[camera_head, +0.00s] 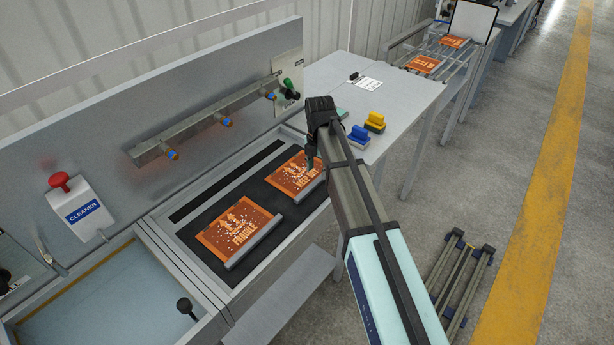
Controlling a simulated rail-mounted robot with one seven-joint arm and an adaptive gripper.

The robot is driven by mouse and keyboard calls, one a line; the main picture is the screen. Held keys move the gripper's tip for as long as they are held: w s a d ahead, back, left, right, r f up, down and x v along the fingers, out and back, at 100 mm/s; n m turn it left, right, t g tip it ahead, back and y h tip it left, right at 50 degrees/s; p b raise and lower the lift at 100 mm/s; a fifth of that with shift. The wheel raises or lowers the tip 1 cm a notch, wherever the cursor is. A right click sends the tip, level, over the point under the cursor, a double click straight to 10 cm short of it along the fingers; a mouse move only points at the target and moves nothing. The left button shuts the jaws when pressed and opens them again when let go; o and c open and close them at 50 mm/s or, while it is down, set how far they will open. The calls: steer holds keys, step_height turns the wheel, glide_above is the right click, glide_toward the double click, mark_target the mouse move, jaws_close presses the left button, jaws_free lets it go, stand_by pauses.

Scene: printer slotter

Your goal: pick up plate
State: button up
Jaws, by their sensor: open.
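Two orange printing plates lie on a dark bed in the machine. The nearer plate (230,225) reads "FRAGILE" with up arrows. The farther plate (287,178) has similar markings, partly hidden by my gripper. Both carry pale specks and have a grey bar along the right edge. My gripper (311,166) is open and points down over the right part of the farther plate, near its grey bar. The arm hides part of that area, and I cannot tell whether the fingers touch the plate.
A red-topped cleaner dispenser (77,209) and a pale basin (95,298) are at left. A rail with nozzles (205,118) runs behind the bed. Blue (359,137) and yellow (375,122) handled blocks sit on the grey table (400,92). A rack (440,52) holds more orange plates.

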mark_target(318, 180)
steer(key=shift+f+p, duration=0.8)
steer(key=shift+f, duration=1.5)
jaws_close()
